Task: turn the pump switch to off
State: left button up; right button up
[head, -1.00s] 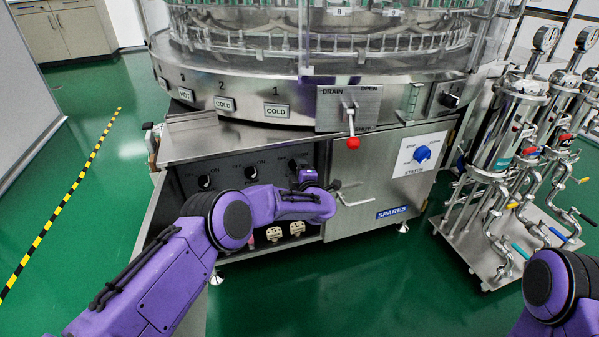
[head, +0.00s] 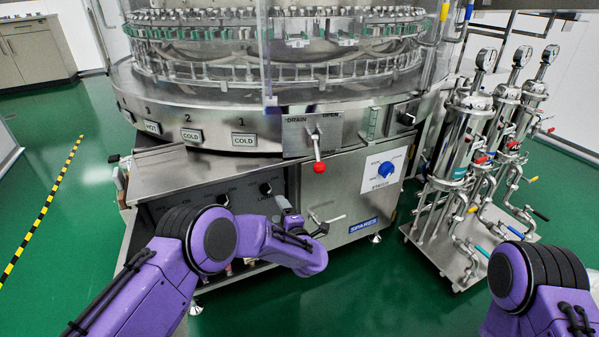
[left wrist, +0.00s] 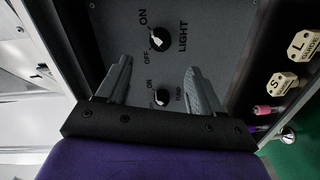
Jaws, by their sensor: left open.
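The pump switch (left wrist: 161,97) is a small dark knob with a white mark on a grey panel, in the left wrist view. Its "ON" label is at its upper left; its mark seems to point toward that side, but is too small to be sure. My left gripper (left wrist: 160,78) is open. Its grey fingers stand apart on either side of the pump switch in this view, with no visible contact. In the head view the left gripper (head: 290,210) is before the lower panel, and my arm hides part of the panel. My right gripper is out of view.
The light switch (left wrist: 160,39) is beside the pump switch. A drain lever with a red ball (head: 319,167) sticks out above. A steel door handle (head: 327,221) is right of my gripper. A blue status knob (head: 385,169) is further right. Filter stands (head: 470,150) are at right.

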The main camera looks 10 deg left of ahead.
aim_at(223, 200)
jog(key=k, duration=1)
